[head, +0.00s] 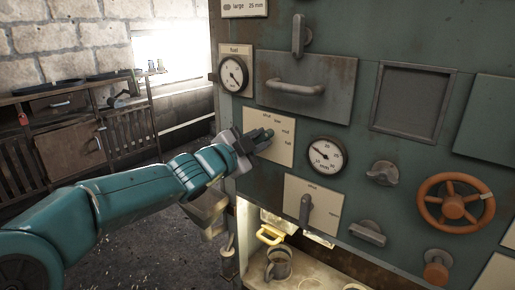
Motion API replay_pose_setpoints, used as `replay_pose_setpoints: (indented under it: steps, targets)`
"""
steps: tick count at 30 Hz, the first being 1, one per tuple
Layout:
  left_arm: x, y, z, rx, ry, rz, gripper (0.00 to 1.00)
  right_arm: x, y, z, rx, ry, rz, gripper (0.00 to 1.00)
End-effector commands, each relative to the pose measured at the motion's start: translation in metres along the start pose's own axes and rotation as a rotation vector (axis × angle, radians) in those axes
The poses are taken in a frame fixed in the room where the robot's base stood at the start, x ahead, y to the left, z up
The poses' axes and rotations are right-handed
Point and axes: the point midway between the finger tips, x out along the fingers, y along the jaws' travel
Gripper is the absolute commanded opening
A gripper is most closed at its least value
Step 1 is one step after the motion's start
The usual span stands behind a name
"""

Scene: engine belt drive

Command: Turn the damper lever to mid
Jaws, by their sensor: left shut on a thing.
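The damper plate (283,153) is a pale panel on the green machine front, with small labels along its top and right side; one looks like "mid". My left gripper (258,140) is at the left and middle of this plate, its fingers shut on the damper lever. The hand and fingers cover most of the lever, so I cannot tell exactly which label it points to. My right gripper is not in view.
A fuel gauge (233,74) and a drawer handle (295,86) sit above the plate. To its right and below are a round gauge (326,156), a second lever (305,209) and an orange handwheel (455,205). A mug (279,265) stands in the lit opening below.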

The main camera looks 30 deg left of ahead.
Motion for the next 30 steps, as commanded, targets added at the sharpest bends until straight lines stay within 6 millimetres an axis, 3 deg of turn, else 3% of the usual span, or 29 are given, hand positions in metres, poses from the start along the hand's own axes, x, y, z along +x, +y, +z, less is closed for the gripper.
replay_pose_setpoints:
  steps: [12,29,30]
  targets:
    - [-0.0001,0.0021,0.0003,0.18,0.0,0.0,0.0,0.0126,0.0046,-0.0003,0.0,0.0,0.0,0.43]
    - [-0.0001,0.0017,-0.0001,0.204,0.0,0.0,0.0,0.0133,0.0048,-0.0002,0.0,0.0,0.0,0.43]
    - [-0.0001,0.0017,-0.0001,0.204,0.0,0.0,0.36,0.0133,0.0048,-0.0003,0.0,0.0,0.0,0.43]
